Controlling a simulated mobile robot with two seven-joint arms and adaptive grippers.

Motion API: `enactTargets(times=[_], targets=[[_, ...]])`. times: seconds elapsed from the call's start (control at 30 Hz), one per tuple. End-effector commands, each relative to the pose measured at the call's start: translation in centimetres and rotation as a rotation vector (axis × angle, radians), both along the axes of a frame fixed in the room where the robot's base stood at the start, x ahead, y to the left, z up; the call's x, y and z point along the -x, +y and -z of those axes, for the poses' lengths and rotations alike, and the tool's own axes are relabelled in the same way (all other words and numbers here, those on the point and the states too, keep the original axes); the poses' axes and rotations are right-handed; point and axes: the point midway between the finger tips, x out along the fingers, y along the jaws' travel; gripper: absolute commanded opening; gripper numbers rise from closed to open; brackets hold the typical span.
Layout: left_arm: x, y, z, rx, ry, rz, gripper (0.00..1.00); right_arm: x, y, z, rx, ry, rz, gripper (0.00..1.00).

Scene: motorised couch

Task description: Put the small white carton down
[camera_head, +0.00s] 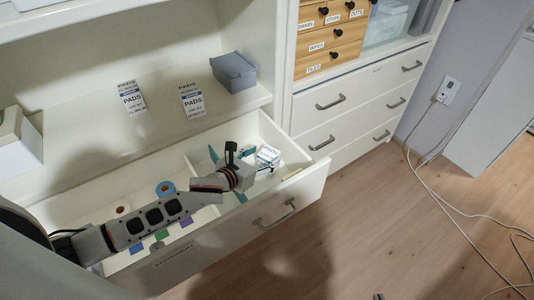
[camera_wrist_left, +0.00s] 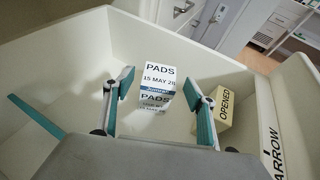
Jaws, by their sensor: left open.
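The small white carton (camera_head: 268,156), printed PADS and 15 MAY 28 with a blue band, stands in the right-hand compartment of the open drawer (camera_head: 268,213). It also shows in the left wrist view (camera_wrist_left: 157,88). My left gripper (camera_wrist_left: 158,82) is open. Its two teal-padded fingers stand to either side of the carton, with a visible gap on each side. In the head view, my left gripper (camera_head: 245,178) reaches into that compartment, just left of the carton. My right gripper does not show clearly.
A beige box marked OPENED (camera_wrist_left: 226,108) lies right of the carton, and a teal strip (camera_wrist_left: 35,114) left. A tape roll (camera_head: 165,188) is in the left compartment. More PADS cartons (camera_head: 132,98) and a grey box (camera_head: 234,71) stand on the shelf above. Drawer walls surround the gripper.

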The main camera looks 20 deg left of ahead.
Motion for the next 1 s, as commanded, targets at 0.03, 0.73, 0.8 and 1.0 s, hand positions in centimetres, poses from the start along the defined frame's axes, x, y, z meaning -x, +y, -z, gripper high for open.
enactTargets(times=[0.03, 0.73, 0.8, 1.0], targets=[[1.0, 0.4, -0.9, -0.003, -0.003, 0.002, 0.56, -0.2, 0.1, -0.6, -0.003, -0.008, 0.0, 0.0], [7.3, 2.1, -3.2, 0.001, -0.001, -0.001, 0.56, 0.7, 0.6, -0.6, -0.02, 0.014, 0.0, 0.0], [7.3, 2.0, -3.2, 0.001, -0.001, 0.0, 0.56, 0.8, 0.6, -0.6, -0.019, 0.015, 0.0, 0.0], [6.9, 1.9, -3.0, 0.001, -0.001, 0.0, 0.56, 0.8, 0.6, -0.5, -0.02, 0.014, 0.0, 0.0]])
